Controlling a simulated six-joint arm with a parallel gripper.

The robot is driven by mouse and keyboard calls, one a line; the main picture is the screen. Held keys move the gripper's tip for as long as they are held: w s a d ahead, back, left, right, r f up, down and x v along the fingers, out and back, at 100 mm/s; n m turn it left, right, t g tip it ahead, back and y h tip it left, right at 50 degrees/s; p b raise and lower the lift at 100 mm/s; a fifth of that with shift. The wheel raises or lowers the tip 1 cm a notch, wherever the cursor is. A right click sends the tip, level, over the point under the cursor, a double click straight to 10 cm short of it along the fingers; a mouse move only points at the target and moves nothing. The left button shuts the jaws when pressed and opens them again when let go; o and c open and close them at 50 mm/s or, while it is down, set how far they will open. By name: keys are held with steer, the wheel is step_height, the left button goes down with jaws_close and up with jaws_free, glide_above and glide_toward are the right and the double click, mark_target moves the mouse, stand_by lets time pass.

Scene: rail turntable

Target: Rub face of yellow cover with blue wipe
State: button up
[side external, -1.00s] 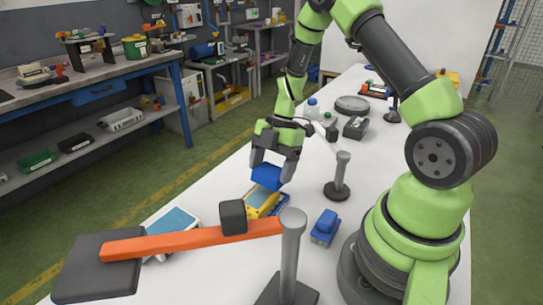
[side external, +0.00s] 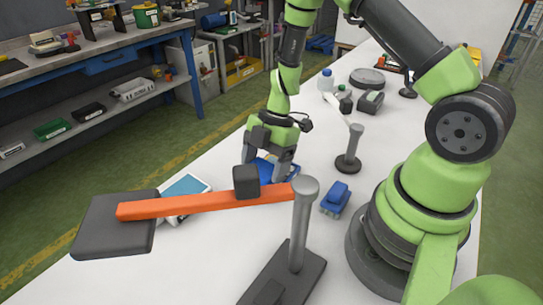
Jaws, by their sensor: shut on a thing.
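My gripper (side external: 266,170) points down near the middle of the white table, with its fingers shut on the blue wipe (side external: 262,165). The wipe shows as blue between and around the fingers, low over the table. The yellow cover is not visible now; the wipe, the fingers and the orange bar stand in front of where it lay. I cannot tell whether the wipe touches its face.
An orange bar (side external: 205,206) with a dark block (side external: 246,181) and a grey plate (side external: 115,225) crosses in front on a grey post (side external: 300,240). A blue item (side external: 336,198) lies right of my gripper. A smaller post (side external: 351,150) stands behind. A pale device (side external: 187,186) lies left.

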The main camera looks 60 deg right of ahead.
steer(key=shift+a, duration=0.85)
steer(key=d, duration=0.9)
step_height(320, 180, up, 8)
steer(key=shift+a, duration=0.15)
steer(key=shift+r, duration=0.1)
